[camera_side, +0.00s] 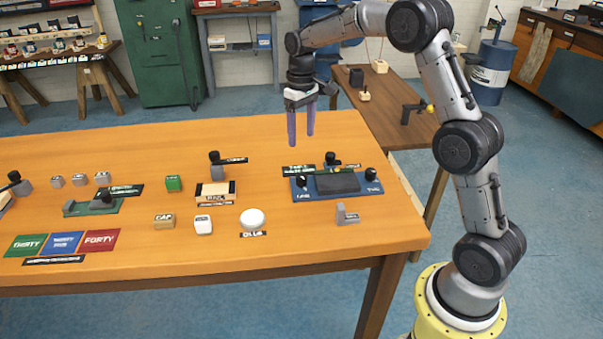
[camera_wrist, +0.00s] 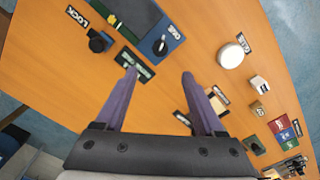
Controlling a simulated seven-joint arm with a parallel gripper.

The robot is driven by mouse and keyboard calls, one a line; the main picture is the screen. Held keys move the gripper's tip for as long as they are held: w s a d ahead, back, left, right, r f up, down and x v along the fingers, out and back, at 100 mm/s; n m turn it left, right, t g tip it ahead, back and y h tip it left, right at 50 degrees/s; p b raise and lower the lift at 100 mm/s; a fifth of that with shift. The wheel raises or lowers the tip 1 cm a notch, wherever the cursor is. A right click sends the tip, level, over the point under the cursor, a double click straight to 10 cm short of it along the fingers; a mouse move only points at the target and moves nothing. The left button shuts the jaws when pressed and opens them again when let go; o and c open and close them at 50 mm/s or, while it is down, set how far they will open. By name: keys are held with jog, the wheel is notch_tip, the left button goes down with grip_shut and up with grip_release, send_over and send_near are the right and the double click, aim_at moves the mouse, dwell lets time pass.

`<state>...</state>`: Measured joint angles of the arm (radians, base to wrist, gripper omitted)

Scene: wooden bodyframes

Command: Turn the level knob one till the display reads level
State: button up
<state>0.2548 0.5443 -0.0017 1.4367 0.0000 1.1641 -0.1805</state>
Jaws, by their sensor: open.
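A blue panel (camera_side: 352,191) lies at the right of the table, with a dark display (camera_side: 338,183) in its middle. I can read no text on the display. Knob one (camera_side: 301,181) is a black dial at the panel's left end; it also shows in the wrist view (camera_wrist: 160,46) with a pale pointer mark. A second black knob (camera_side: 371,174), labelled TWO, is at the right end. My gripper (camera_side: 301,138) is open and empty, its purple fingers hanging above and behind the panel's left end, apart from it. In the wrist view the fingertips (camera_wrist: 159,75) point toward knob one.
A black lever or knob (camera_side: 330,158) labelled LOCK in the wrist view (camera_wrist: 98,41) stands behind the panel. A white dome (camera_side: 252,218) and a grey bracket (camera_side: 346,214) stand nearby. A slotted wooden block (camera_side: 215,192) is left of the panel. The table's right edge is close.

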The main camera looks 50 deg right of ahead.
aim_at(302, 176)
notch_tip(302, 176, down, 13)
jog(key=shift+f, duration=0.1)
dwell(0.4)
grip_shut()
